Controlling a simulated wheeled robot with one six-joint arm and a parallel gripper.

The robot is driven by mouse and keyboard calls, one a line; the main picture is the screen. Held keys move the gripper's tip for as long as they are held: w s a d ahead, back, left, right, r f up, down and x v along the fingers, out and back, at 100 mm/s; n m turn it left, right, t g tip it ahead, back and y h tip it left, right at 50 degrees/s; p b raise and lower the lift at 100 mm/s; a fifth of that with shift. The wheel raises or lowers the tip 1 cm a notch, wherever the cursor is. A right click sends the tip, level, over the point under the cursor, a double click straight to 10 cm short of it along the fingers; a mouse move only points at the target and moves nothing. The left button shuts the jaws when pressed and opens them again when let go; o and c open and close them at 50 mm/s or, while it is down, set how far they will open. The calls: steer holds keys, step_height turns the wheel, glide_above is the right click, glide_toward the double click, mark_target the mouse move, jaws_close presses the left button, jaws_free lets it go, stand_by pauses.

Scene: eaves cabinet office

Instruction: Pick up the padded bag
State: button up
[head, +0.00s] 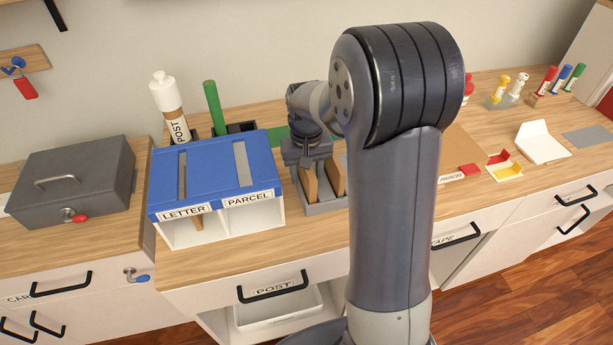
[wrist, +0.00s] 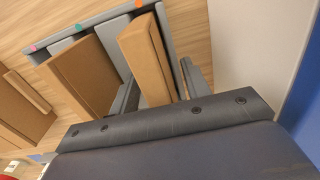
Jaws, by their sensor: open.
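Two brown packets stand upright in a grey slotted rack (head: 326,207) just right of the blue-topped post box. The left packet (head: 309,182) is in line with my gripper (head: 308,163); the other packet (head: 335,178) stands to its right. In the wrist view my open gripper (wrist: 160,88) has a finger on either side of one thick brown packet (wrist: 148,58), which looks like the padded bag. I cannot tell whether the fingers touch it. The second packet (wrist: 82,75) lies outside the jaws to the left. The rack (wrist: 100,30) has coloured tabs along its edge.
The blue-topped box (head: 215,170), labelled LETTER and PARCEL, stands close on the left. A grey cash box (head: 75,180) is farther left. A green tube (head: 214,108) stands behind. My arm hides the middle of the counter.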

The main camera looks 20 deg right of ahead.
steer(key=shift+c, duration=0.3)
jaws_close()
steer(key=shift+r, duration=0.15)
